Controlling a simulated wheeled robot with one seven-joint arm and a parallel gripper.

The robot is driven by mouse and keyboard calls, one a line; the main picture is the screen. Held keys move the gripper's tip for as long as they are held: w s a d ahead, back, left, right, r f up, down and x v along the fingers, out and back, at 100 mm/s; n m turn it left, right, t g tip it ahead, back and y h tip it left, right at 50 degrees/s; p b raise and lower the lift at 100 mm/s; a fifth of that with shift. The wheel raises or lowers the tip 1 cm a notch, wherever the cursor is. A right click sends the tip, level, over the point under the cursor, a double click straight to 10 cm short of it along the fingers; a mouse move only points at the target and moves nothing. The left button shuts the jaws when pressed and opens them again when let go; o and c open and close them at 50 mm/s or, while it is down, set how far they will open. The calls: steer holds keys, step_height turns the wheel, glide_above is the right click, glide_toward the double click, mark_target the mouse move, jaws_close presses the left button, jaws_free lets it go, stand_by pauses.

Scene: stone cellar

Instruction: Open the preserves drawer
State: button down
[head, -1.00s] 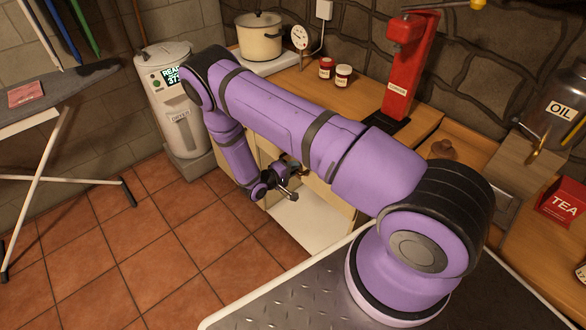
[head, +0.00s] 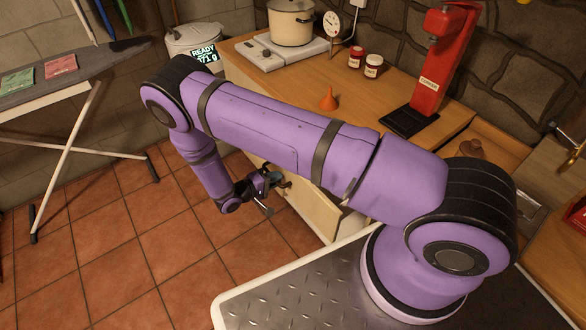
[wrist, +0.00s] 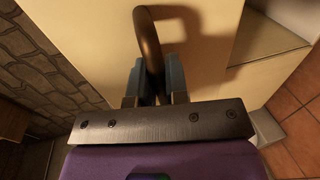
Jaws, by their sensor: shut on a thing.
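My gripper (head: 270,184) is low in front of the wooden cabinet, left of a cream panel (head: 312,207) in the head view. In the wrist view my gripper (wrist: 153,76) has its two blue-grey fingers on either side of a dark curved handle (wrist: 149,35) and is shut on it. The handle is fixed to a cream front panel (wrist: 95,35). A label naming the preserves drawer is not visible. My arm hides much of the cabinet front, so how far the drawer stands out cannot be told.
The counter above holds a cream pot (head: 291,24), two jars, an orange funnel (head: 329,99) and a red stand (head: 436,65). An ironing board (head: 60,85) stands at left. Tiled floor (head: 110,235) is open between it and the cabinet. A grey bin (head: 195,38) stands behind my arm.

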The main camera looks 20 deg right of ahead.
steer(key=f+v, duration=0.1)
steer(key=v, duration=0.8)
steer(key=shift+a+f, duration=0.2)
steer(key=shift+f, duration=0.2)
steer(key=c, duration=1.1)
jaws_free()
steer(key=shift+c, duration=0.2)
steer(key=v, duration=1.1)
